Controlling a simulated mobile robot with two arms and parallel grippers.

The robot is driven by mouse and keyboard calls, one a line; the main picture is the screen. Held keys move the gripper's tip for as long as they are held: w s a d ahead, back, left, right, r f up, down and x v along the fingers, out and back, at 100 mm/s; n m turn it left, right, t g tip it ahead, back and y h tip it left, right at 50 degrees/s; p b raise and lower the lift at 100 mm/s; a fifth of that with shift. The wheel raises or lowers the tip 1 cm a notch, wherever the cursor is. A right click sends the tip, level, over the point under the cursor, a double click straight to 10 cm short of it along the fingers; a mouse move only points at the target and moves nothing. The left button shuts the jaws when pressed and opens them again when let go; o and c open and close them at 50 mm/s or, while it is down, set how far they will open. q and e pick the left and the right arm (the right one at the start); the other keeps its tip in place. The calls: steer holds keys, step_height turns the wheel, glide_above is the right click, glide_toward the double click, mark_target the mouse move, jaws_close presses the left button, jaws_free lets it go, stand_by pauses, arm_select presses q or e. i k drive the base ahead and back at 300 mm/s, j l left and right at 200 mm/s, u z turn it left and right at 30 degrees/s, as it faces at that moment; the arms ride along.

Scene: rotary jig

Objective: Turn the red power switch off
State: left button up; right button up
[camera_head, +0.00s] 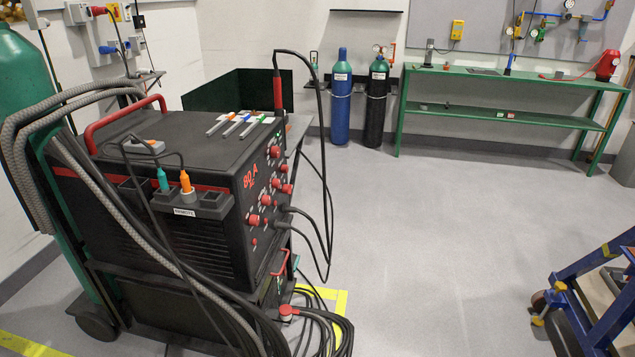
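A black welding machine (205,245) marked "80 A" stands on a cart at the left. Its right-hand front panel carries several red knobs (253,220), seen at a steep angle. I cannot tell whether one of these is the red power switch. Neither of my grippers shows in the head view.
Grey hoses and black cables (320,335) hang off the machine and coil on the floor. A green cylinder (18,75) stands at the left edge. A blue frame (590,290) is at the lower right. The middle floor (440,260) is clear up to the green bench (500,116).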

mark_target(287, 189)
steer(key=i+l+z, duration=0.2)
steer(key=i, duration=0.65)
steer(key=i+z, duration=0.2)
steer(key=i, duration=0.65)
